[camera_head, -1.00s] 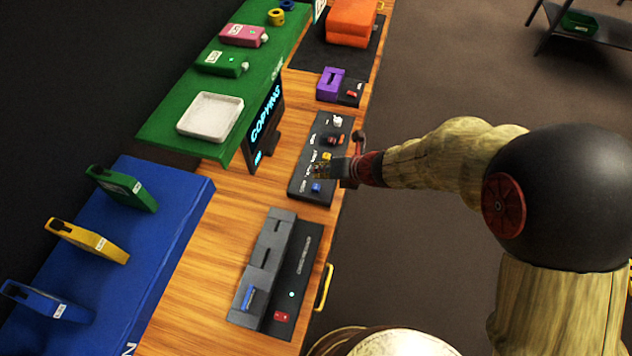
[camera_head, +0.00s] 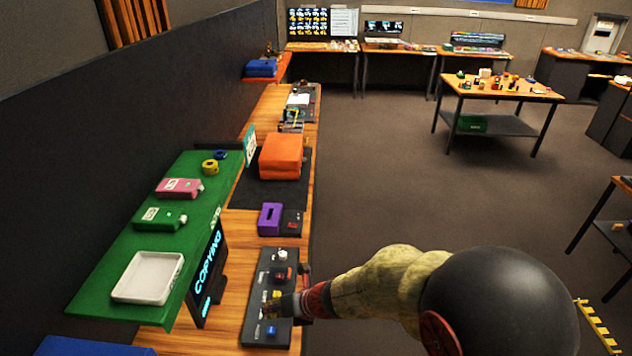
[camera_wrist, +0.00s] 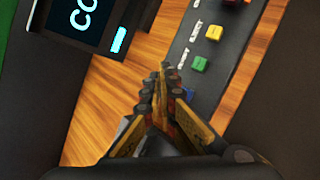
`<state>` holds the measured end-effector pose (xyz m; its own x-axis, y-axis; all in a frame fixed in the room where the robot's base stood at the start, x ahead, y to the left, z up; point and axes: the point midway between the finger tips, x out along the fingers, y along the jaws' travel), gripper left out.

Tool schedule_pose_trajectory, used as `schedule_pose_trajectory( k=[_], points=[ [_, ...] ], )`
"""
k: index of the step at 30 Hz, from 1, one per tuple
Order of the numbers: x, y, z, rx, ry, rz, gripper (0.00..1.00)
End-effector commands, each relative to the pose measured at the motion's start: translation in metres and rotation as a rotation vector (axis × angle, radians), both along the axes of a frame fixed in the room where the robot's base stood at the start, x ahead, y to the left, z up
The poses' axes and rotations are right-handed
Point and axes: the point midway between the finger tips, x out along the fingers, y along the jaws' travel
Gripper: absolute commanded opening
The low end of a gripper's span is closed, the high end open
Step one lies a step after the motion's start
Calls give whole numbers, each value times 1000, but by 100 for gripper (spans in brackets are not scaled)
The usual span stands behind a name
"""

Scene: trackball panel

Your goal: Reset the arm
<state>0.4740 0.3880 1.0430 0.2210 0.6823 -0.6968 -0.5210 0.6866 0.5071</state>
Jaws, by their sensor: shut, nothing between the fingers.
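My gripper (camera_wrist: 160,75) is shut and empty in the wrist view, its fingertips together over the wooden bench beside the dark button panel. In the head view my gripper (camera_head: 270,311) is over the near part of the dark panel (camera_head: 256,281). My arm reaches in from the lower right. In the wrist view the panel carries a yellow button (camera_wrist: 214,32), a green button (camera_wrist: 199,64) and a blue button (camera_wrist: 188,94) partly hidden by my fingers. In the head view the blue button (camera_head: 271,331) shows below my gripper.
A screen (camera_head: 207,275) reading "COPYING" stands left of the panel. A green shelf (camera_head: 110,268) holds a white tray (camera_head: 148,277) and small boxes. A purple device (camera_head: 270,219) and an orange block (camera_head: 281,156) stand farther along the bench.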

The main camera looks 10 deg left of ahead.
Motion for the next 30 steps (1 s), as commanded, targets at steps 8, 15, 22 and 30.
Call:
schedule_pose_trajectory(
  k=[8,15,22,30],
  points=[
    [-13,2,-2,-50,-162,226,0],
    [-89,-24,0,-168,-541,943,0],
    [-130,-95,38,-265,-931,1561,0],
    [-154,-217,82,-489,-1225,2192,0]
  ],
)
